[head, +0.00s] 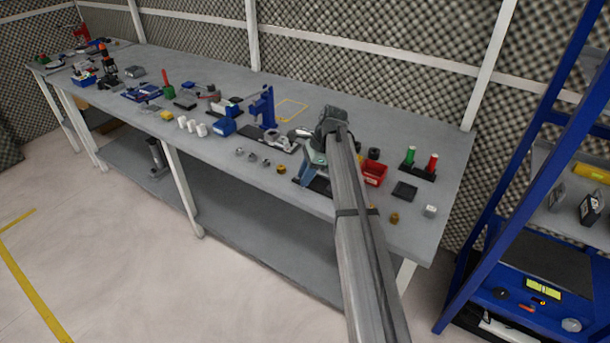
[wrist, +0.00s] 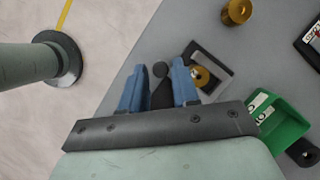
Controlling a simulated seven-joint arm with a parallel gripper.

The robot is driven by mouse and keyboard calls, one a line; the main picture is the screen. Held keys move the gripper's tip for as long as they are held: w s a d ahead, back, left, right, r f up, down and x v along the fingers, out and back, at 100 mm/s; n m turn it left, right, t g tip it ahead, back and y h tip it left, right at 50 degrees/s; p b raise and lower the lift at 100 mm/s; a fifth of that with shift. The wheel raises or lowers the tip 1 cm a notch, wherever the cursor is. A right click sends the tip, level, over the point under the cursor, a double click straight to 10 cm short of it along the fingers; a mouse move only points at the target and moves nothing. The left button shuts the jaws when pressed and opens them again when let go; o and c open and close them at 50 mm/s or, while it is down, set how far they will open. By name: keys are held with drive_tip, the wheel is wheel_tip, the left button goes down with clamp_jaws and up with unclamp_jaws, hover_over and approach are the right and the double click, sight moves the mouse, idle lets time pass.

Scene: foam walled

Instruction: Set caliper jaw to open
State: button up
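In the wrist view, my gripper (wrist: 158,78) has its two blue fingers apart, with a dark part (wrist: 160,72) with a rounded top between them. I cannot tell whether the fingers press on it or stand just clear of it. A grey and dark plate (wrist: 218,78) with a brass round piece (wrist: 200,76) lies just right of the right finger. No caliper can be clearly made out; the dark part may belong to it, but its jaw setting is not readable. In the head view my arm hides most of this spot, near the bench's front edge.
A green bin (wrist: 284,122) and a brass cylinder (wrist: 237,11) are close by in the wrist view. In the head view, a red bin (head: 375,174), a blue upright tool (head: 264,107) and small metal pieces (head: 252,157) stand around on the grey bench (head: 440,165).

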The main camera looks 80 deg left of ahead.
drive_tip(key=shift+s+f, duration=0.1)
drive_tip(key=shift+f, duration=0.05)
drive_tip(key=shift+c, duration=0.4)
clamp_jaws()
